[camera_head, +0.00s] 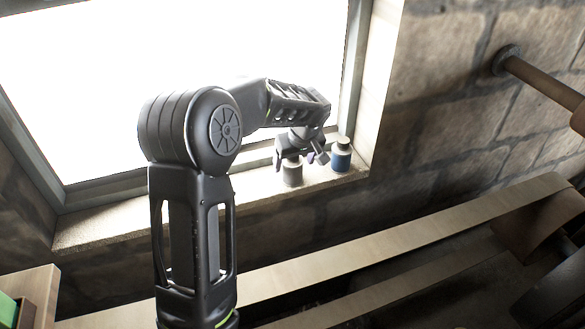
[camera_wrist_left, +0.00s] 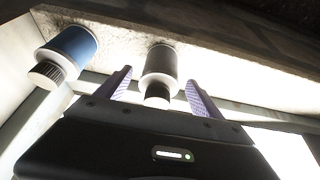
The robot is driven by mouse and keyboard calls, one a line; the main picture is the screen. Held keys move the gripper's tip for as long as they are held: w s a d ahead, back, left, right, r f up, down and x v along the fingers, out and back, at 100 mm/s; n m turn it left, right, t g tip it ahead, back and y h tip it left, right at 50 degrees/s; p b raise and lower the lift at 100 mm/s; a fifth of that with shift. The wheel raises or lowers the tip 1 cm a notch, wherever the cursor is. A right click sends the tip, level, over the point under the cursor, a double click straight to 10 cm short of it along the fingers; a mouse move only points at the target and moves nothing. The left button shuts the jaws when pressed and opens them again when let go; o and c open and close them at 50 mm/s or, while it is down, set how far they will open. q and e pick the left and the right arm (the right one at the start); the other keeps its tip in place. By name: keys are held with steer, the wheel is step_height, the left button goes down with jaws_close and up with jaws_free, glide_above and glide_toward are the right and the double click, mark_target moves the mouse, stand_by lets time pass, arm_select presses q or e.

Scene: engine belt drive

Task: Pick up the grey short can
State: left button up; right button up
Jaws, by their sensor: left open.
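The grey short can (camera_head: 292,173) stands on the window sill, with my left gripper (camera_head: 300,157) just above and around it. The fingers are spread, with a gap visible on each side of the can. My left arm comes down over the sill from the left. My right gripper shows in neither view.
The bright window is behind. A stone wall (camera_head: 450,90) and a pipe (camera_head: 540,82) are at the right.

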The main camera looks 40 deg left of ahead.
mark_target(293, 168)
arm_select(q)
steer(key=p+x, duration=0.1)
steer(key=x, duration=0.3)
steer(key=shift+f, duration=0.1)
stand_by(0.4)
steer(key=c, duration=1.5)
steer(key=shift+c, duration=0.2)
step_height(293, 168, up, 10)
steer(key=shift+r+b, duration=0.1)
steer(key=shift+b, duration=0.65)
